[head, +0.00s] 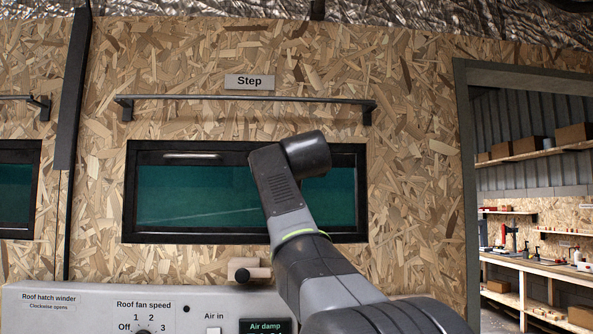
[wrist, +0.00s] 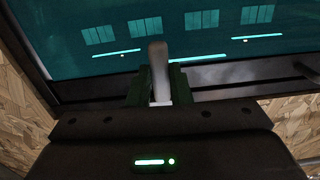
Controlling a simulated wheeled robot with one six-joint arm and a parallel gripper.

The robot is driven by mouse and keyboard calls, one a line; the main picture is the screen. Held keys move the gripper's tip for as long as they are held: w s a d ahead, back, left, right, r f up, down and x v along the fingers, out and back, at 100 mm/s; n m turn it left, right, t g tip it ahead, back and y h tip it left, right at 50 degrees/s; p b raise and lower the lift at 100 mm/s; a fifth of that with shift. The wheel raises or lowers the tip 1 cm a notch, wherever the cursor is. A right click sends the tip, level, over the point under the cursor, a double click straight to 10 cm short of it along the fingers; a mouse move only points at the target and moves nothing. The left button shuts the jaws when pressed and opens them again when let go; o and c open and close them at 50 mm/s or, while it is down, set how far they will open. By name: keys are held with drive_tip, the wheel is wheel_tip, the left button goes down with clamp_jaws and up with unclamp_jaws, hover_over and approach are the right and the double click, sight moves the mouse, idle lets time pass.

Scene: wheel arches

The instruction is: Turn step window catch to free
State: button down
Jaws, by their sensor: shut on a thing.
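The step window (head: 190,205) is a wide dark-framed pane with teal glass, below a plate marked "Step" (head: 249,82). It also fills the top of the wrist view (wrist: 70,55). The window catch (wrist: 158,62) is a pale grey lever at the frame's edge, its rounded end pointing up in the wrist view across the glass. My gripper (wrist: 160,90) is shut on the catch, with one dark green finger on each side of it. In the head view my arm hides the catch and my gripper.
A dark rail (head: 245,97) runs above the window. A grey panel (head: 90,315) with a fan knob stands below, with a small wooden block (head: 245,268) above it. Another window (head: 17,190) is at the left. A doorway at the right shows shelves and a workbench (head: 540,265).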

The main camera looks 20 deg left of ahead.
drive_tip(key=shift+s+a+r+m, duration=0.2)
drive_tip(key=shift+a+r+m, duration=0.25)
drive_tip(key=shift+m, duration=2.45)
drive_tip(key=shift+s+a+r+m, duration=0.2)
drive_tip(key=shift+a+r+m, duration=0.25)
drive_tip(key=shift+m, duration=2.45)
drive_tip(key=shift+s+a+r+m, duration=0.2)
drive_tip(key=shift+a+r+m, duration=0.25)
drive_tip(key=shift+m, duration=2.45)
drive_tip(key=shift+d+r, duration=0.1)
drive_tip(key=c, duration=1.3)
unclamp_jaws()
drive_tip(key=b+v, duration=0.4)
drive_tip(key=v, duration=1)
drive_tip(key=shift+b, duration=0.4)
